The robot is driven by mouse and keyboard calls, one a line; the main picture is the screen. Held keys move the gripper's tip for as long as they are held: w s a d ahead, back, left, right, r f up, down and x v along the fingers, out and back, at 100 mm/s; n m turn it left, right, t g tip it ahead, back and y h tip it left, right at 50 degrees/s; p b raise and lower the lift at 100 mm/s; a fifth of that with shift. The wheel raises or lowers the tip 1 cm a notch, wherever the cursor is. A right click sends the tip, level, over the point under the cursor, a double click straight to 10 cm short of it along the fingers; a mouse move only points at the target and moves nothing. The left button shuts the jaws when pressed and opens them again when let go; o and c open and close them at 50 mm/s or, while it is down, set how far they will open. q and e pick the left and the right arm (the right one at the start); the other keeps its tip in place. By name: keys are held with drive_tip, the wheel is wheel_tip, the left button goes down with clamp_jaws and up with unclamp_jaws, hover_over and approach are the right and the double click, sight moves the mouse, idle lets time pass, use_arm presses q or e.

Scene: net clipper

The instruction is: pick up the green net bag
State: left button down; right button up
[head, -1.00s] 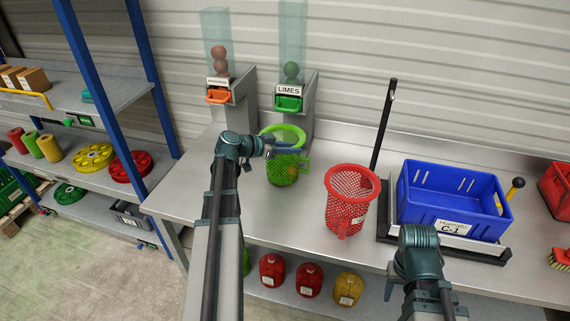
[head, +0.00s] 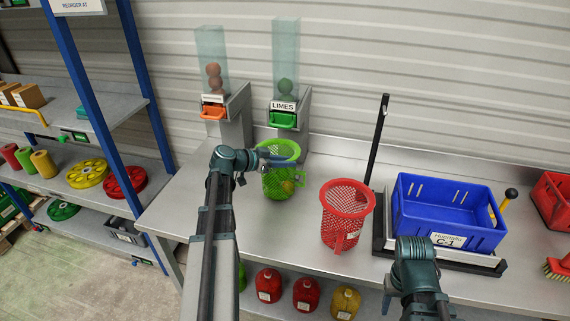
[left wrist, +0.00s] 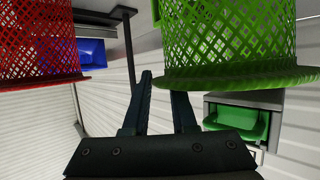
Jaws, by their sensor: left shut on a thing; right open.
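The green net bag (head: 275,184) is an open-topped mesh basket with a solid rim, upright on the metal bench below the limes dispenser; something yellowish shows inside it. My left gripper (head: 279,161) is at its upper part and shut on its rim. In the left wrist view the green net bag (left wrist: 225,40) appears upside down, its rim at the fingers of my left gripper (left wrist: 160,85), one fingertip partly hidden behind the rim. My right arm shows at the lower right, in front of the blue crate; its gripper fingers are barely visible.
A red net basket (head: 343,226) stands to the right on the bench, also in the left wrist view (left wrist: 40,35). The blue crate (head: 448,215) sits on a scale with a dark post. The limes dispenser (head: 284,120) stands behind the green bag. Bench left of my left arm is clear.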

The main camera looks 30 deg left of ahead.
use_arm(q)
drive_tip(key=s+a+r+p, duration=0.1)
drive_tip(key=s+a, duration=0.3)
drive_tip(key=s, duration=0.3)
drive_tip(key=s+a+r+p, duration=0.1)
drive_tip(key=s+a, duration=0.4)
drive_tip(key=s, duration=0.3)
drive_tip(key=shift+s+a+r, duration=0.2)
drive_tip(key=shift+r, duration=0.15)
drive_tip(key=shift+r, duration=0.1)
